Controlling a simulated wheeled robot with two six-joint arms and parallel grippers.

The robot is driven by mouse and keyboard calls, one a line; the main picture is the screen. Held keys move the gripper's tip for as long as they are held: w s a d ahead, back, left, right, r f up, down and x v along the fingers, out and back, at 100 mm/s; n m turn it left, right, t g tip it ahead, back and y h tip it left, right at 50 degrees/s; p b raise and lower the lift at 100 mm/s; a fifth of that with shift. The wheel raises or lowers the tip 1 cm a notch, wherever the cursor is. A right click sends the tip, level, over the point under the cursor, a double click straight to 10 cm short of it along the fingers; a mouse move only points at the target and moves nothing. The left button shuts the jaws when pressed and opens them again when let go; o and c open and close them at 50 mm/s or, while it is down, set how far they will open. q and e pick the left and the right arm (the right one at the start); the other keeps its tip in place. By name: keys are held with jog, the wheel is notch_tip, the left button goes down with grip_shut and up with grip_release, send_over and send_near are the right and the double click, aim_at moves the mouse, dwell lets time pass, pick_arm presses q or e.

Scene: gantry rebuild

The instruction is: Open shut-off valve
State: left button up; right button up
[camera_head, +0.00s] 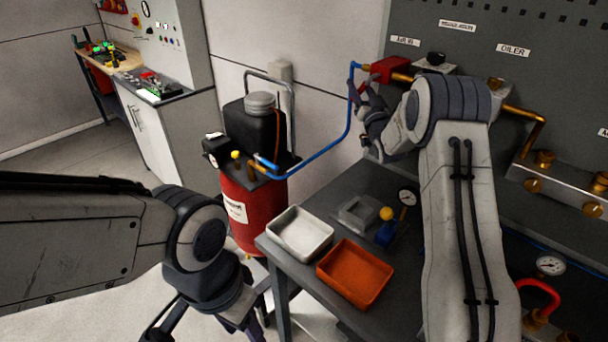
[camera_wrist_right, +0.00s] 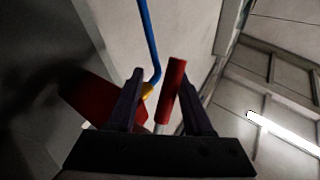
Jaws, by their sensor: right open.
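The shut-off valve appears as a red block (camera_head: 388,68) on the grey panel, with a brass fitting and a blue hose at its left. In the right wrist view, a red cylindrical handle (camera_wrist_right: 173,90) stands between my fingers, nearer the right one; a dark red body (camera_wrist_right: 100,102) shows behind the left finger. My right gripper (camera_head: 358,108) is open, just below and left of the valve; its fingers also show in the wrist view (camera_wrist_right: 163,103). I cannot tell whether they touch the handle. My left gripper (camera_head: 212,312) is low at the picture's bottom, its fingertips partly cut off.
The blue hose (camera_head: 325,150) runs from the valve to a red tank (camera_head: 262,205). A dark table (camera_head: 345,190) below my right arm holds a white tray (camera_head: 300,246), an orange tray (camera_head: 355,287) and a gauge (camera_head: 407,197). Brass pipes (camera_head: 525,117) continue right along the panel.

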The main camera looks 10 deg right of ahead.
pick_arm(q)
notch_tip(320, 180, up, 12)
jog(key=p, duration=1.1)
pick_arm(e)
jog(key=s+d+f+n+g+b, duration=0.1)
jog(key=s+g+b, duration=0.15)
jog(key=s, duration=0.35)
jog(key=s+d+f+n+g+b, duration=0.1)
jog(key=s+n+b, duration=0.15)
jog(key=s, duration=0.35)
jog(key=s+a+f+g+y+b, duration=0.1)
jog(key=s+a+f+g+b, duration=0.1)
jog(key=a, duration=0.4)
jog(key=s+a+f+g+b, duration=0.1)
jog(key=a+f+g+b, duration=0.15)
jog(key=a, duration=0.45)
pick_arm(q)
notch_tip(320, 180, down, 12)
jog(key=b, duration=0.3)
pick_arm(e)
jog(key=s+a+f+n+g, duration=0.2)
jog(key=s+a+f+g, duration=0.3)
jog(key=s+a, duration=0.4)
jog(key=shift+s+f, duration=0.4)
jog(key=shift+s, duration=1.05)
pick_arm(q)
jog(key=shift+f, duration=0.1)
pick_arm(e)
jog(key=shift+a, duration=0.1)
